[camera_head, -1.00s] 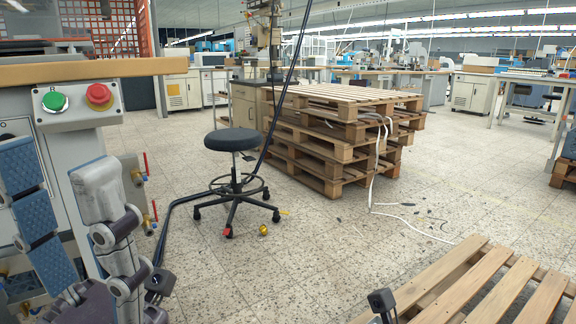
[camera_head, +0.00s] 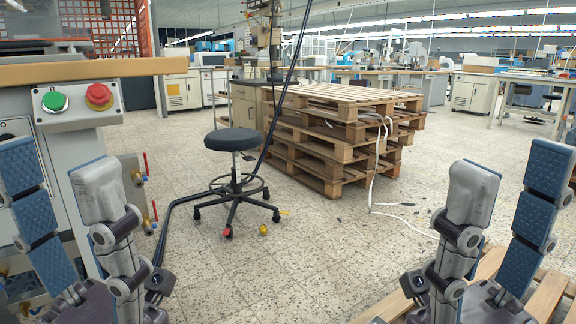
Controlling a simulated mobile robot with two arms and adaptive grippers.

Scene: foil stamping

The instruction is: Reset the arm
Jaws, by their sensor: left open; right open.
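My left gripper (camera_head: 66,190) is at the lower left of the head view, its fingers pointing up and spread apart, open and empty. It is in front of the grey machine with the button box (camera_head: 78,104), which carries a green button (camera_head: 54,101) and a red button (camera_head: 99,96). My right gripper (camera_head: 508,185) is at the lower right, fingers up and spread apart, also open and empty. It is in front of the low pallet (camera_head: 392,304) and hides much of it.
A black stool (camera_head: 233,140) stands on the tiled floor between the grippers. A stack of wooden pallets (camera_head: 340,140) stands behind it. A dark cable (camera_head: 172,215) and a white cable (camera_head: 375,175) run down to the floor. The floor (camera_head: 310,265) in the middle front is mostly clear.

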